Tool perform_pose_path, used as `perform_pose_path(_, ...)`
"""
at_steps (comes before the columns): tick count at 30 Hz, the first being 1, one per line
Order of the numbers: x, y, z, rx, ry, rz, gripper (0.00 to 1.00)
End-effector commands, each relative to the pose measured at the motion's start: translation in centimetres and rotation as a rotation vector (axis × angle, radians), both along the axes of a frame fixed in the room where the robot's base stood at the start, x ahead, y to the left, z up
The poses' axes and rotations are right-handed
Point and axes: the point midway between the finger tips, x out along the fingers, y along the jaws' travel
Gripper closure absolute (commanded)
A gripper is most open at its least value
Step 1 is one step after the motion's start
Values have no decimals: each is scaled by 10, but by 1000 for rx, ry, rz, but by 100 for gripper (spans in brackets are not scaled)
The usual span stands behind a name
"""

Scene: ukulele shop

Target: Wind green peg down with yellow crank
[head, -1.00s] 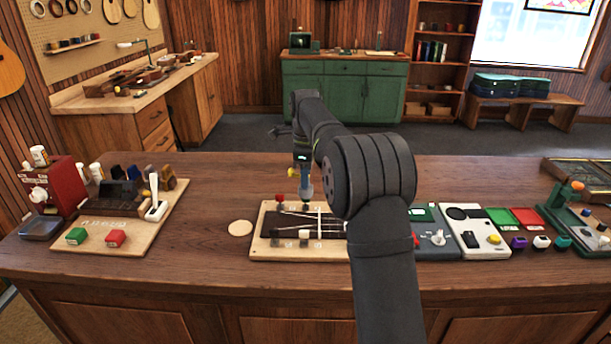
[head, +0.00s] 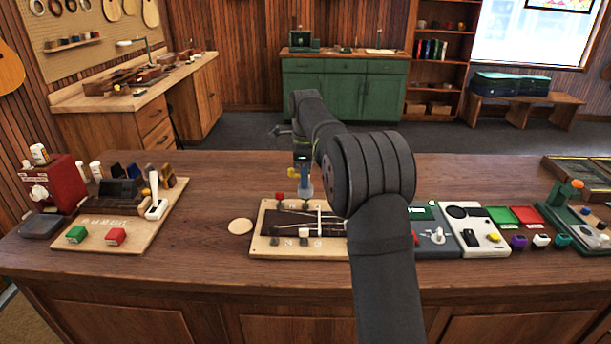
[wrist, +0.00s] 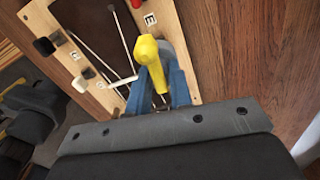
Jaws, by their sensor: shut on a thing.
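My gripper (head: 304,188) is shut on the yellow crank (head: 292,172), over the far edge of the pale wooden tuning board (head: 262,246). In the wrist view, the crank's yellow knob (wrist: 148,52) stands out between the blue fingers (wrist: 165,90). I cannot pick out the green peg; the crank and fingers may hide it. A red peg (head: 280,196) is left of the gripper at the far edge. A white peg (head: 304,233) and a black peg (wrist: 44,46) are on the near side. Pale strings (wrist: 120,82) run over the dark panel.
A round wooden disc (head: 240,227) lies left of the board. A wooden stand (head: 75,245) with green and red blocks is further left. A grey device (head: 437,240) and a white one (head: 485,240) stand to the right. Bare counter lies behind the board.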

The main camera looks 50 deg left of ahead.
Motion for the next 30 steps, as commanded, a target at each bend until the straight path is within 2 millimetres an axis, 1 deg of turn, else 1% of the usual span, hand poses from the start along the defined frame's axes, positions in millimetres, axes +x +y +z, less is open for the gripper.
perform_pose_path(30, 0, 0, -16, -1, 1, 0, 100)
